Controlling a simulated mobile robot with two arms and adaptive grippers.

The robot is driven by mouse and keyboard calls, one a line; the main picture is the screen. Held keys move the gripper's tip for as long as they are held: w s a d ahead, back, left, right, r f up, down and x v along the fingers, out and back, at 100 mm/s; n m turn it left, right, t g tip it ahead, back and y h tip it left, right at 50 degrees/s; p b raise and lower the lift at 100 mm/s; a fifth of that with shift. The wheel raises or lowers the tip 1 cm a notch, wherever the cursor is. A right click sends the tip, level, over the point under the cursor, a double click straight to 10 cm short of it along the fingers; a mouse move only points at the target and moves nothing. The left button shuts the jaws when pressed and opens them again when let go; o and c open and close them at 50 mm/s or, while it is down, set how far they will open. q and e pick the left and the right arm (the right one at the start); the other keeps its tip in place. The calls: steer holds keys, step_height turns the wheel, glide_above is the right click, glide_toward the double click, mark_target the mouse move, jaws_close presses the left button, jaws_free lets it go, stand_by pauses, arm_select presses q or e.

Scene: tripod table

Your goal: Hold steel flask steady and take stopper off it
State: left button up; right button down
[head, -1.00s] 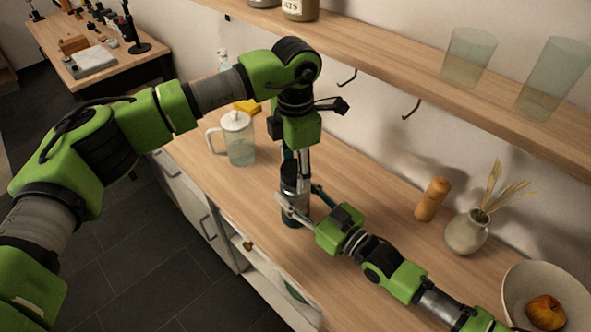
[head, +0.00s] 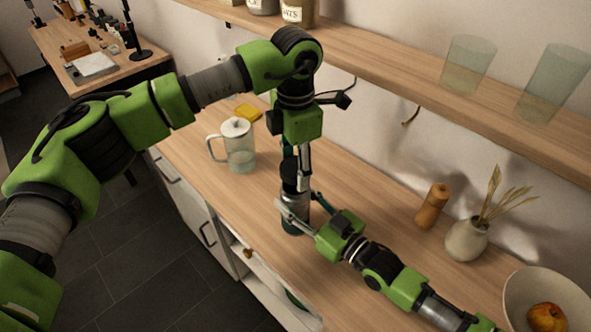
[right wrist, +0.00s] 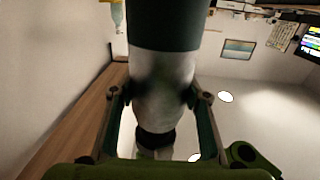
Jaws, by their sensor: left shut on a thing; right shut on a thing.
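The steel flask (head: 295,219) stands upright on the wooden counter, with a steel body and a dark teal lower part. In the right wrist view the flask (right wrist: 164,98) appears base-up, between the fingers. My right gripper (head: 297,206) is shut on the flask's body from the side. The dark stopper (head: 291,177) is at the flask's top, and it also shows beyond the neck in the right wrist view (right wrist: 155,139). My left gripper (head: 296,166) points down from above and is shut on the stopper. I cannot tell whether a gap separates stopper and flask.
A glass jug with a white lid (head: 239,150) and a yellow sponge (head: 248,113) stand behind left. A wooden mill (head: 432,206), a vase (head: 467,236) and a fruit bowl (head: 560,292) are to the right. A shelf (head: 420,77) overhangs the counter.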

arm_select(q)
steer(key=shift+r, duration=1.45)
arm_select(e)
steer(key=c, duration=1.1)
jaws_free()
